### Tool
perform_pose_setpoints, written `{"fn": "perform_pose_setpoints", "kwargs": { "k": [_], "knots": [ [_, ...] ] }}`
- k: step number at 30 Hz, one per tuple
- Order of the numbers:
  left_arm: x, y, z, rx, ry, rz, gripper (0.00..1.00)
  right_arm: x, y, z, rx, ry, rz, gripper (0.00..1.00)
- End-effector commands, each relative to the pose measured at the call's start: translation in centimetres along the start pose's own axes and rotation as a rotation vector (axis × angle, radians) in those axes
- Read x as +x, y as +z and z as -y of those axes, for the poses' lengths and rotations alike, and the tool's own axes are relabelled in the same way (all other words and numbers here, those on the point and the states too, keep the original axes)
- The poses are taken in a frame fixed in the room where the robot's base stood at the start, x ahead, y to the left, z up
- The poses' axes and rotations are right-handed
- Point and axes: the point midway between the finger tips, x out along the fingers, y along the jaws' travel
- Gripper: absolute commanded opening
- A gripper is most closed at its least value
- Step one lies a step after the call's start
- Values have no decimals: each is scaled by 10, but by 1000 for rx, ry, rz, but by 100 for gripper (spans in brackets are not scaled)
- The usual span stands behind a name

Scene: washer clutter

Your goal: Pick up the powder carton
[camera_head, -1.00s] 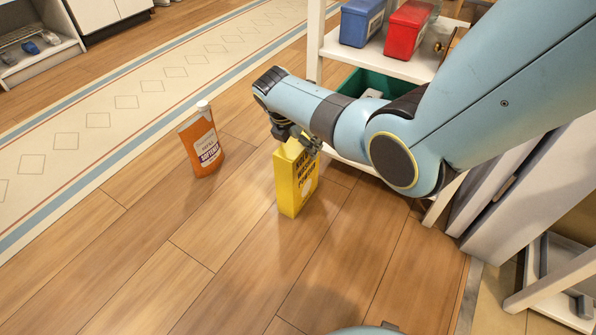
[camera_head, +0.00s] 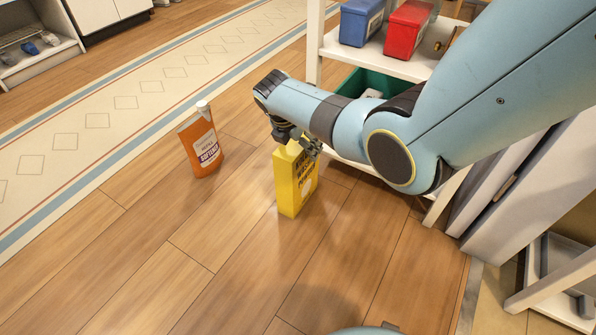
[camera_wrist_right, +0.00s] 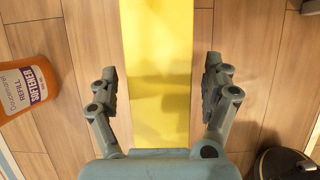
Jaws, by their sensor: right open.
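The yellow powder carton (camera_head: 296,184) stands upright on the wooden floor in the head view. My right gripper (camera_head: 297,142) is at its top, and the arm hides part of the carton's upper end. In the right wrist view the carton (camera_wrist_right: 158,75) runs through the middle of the picture, between the two fingers of my right gripper (camera_wrist_right: 160,88). The gripper is open, with a visible gap between each finger and the carton's sides. My left gripper is not in view.
An orange softener bottle (camera_head: 201,146) stands to the left of the carton; it also shows in the right wrist view (camera_wrist_right: 25,88). A white shelf (camera_head: 400,62) with a blue box (camera_head: 361,22), a red box (camera_head: 407,28) and a green bin (camera_head: 352,84) stands behind. The floor in front is clear.

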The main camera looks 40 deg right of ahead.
Motion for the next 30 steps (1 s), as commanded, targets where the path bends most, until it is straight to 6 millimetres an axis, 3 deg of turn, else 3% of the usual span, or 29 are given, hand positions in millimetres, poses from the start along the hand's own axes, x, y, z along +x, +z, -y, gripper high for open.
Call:
{"fn": "perform_pose_setpoints", "kwargs": {
  "k": [5,24,30],
  "knots": [
    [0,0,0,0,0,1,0,0,0,0,0,0,0,83],
    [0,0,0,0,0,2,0,0,0,0,0,0,0,0],
    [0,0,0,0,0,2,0,-1,2,-2,1,3,3,0]
  ]
}}
